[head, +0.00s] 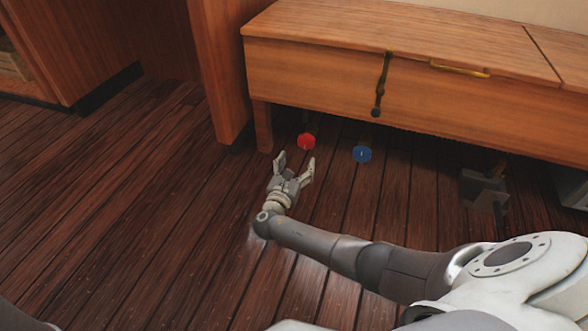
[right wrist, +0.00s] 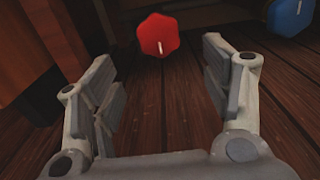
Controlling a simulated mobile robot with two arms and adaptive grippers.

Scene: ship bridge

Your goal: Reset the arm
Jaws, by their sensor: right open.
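My right arm reaches out over the dark wooden floor in the head view, and its gripper (head: 294,163) points toward the bench. The gripper is open and empty. In the right wrist view its two fingers (right wrist: 162,92) stand wide apart with bare floor between them. A red knob-like piece (head: 306,141) is just beyond the fingertips, by the bench's front leg. It also shows in the right wrist view (right wrist: 158,35), ahead of the gap between the fingers and apart from them. My left gripper is not in view.
A wooden bench (head: 330,75) with a drawer-like front stands ahead. A dark lever (head: 381,84) and a brass handle (head: 459,69) are on it. A blue knob-like piece (head: 362,154) is right of the red one. A dark grey object (head: 484,190) is further right. The floor at left is clear.

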